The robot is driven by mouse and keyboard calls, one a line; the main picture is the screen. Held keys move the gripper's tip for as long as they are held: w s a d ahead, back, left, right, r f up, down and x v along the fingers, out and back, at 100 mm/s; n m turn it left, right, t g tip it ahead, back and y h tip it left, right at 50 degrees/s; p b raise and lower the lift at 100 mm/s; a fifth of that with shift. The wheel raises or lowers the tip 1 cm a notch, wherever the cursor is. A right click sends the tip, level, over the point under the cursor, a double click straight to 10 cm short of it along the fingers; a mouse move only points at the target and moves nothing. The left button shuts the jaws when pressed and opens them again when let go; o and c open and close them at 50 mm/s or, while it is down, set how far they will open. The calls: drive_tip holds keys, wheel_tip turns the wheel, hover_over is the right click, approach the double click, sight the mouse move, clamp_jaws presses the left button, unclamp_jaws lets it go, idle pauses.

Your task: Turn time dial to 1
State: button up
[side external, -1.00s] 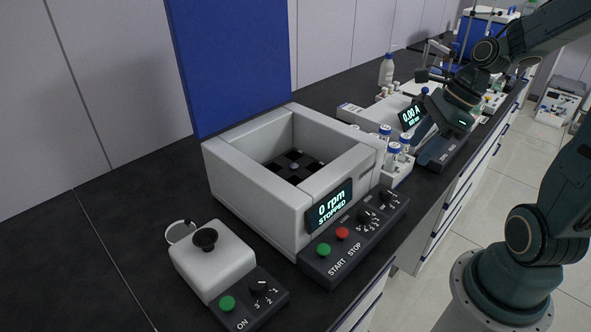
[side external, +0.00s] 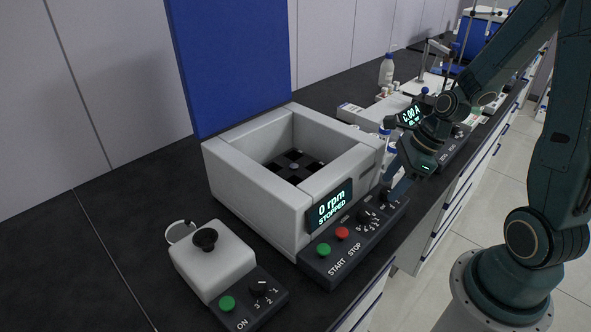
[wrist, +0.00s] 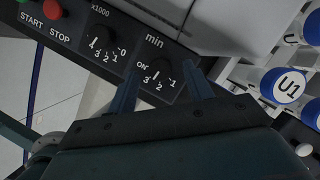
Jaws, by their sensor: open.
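The time dial (wrist: 157,73), marked "min", is a small dark knob at the end of the dark control panel (wrist: 75,28). Its white pointer line shows in the wrist view, directed roughly between the 2 and 3 marks; the exact setting is hard to read. My gripper (wrist: 163,68) is open, one finger on each side of the dial, with no clear contact visible. The screen (side external: 330,205) reads 0 rpm, STOPPED.
The x1000 dial (wrist: 102,42) sits close beside my gripper's left finger. The red STOP button (side external: 342,233) and green START button (side external: 324,250) are farther along the panel. Blue-capped tubes (wrist: 284,86) in a rack stand close on the right.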

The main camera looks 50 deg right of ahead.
drive_tip(key=shift+x, duration=0.95)
drive_tip(key=shift+c, duration=0.2)
drive_tip(key=c, duration=0.9)
